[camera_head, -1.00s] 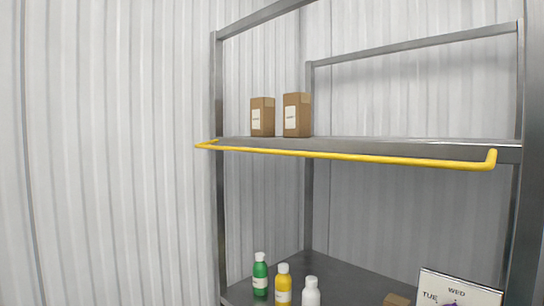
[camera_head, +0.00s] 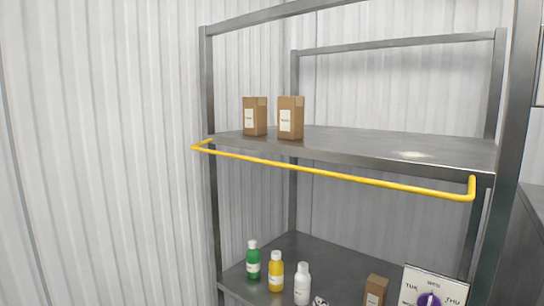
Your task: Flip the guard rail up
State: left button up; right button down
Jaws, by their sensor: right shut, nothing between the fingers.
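The yellow guard rail (camera_head: 330,174) is a thin bar along the front of the upper shelf (camera_head: 400,150). Its ends bend back at the left and right front corners. The bar hangs at or slightly below the front edge of the shelf. A small black and white part of my right gripper (camera_head: 320,301) shows at the bottom edge, well below the rail and apart from it. It is shut and empty; most of it is cut off. My left gripper is not in view.
Two brown boxes (camera_head: 290,118) stand on the upper shelf at the left. Green, yellow and white bottles (camera_head: 302,284), a small brown box (camera_head: 376,291) and a day dial sign (camera_head: 432,287) are below. Grey posts (camera_head: 211,180) frame the rack. Space before the rail is clear.

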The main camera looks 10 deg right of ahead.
aim_at(281, 165)
jog(key=w+d+r+n+t+y+p, duration=0.1)
jog(key=w+r+n+t+p, duration=0.2)
jog(key=r+n, duration=0.4)
jog(key=w+r+n+t+y+p, duration=0.15)
jog(key=r+n+t+p, duration=0.3)
jog(key=r, duration=0.55)
pick_arm(q)
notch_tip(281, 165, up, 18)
jog(key=p, duration=0.8)
jog(key=shift+p, duration=0.4)
pick_arm(e)
jog(key=s+a+r+n+g+y, duration=0.1)
jog(key=s+a+r+n+y, duration=0.1)
jog(key=n+y, duration=0.6)
jog(key=s+a+r+n+g+y, duration=0.1)
jog(key=s+a+r+n+y, duration=0.1)
jog(key=n+y, duration=0.6)
jog(key=s+a+n, duration=0.1)
jog(key=n, duration=0.5)
jog(key=shift+r, duration=0.15)
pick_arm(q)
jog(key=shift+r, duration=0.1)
pick_arm(e)
jog(key=shift+a+r+y, duration=0.1)
jog(key=shift+y, duration=0.15)
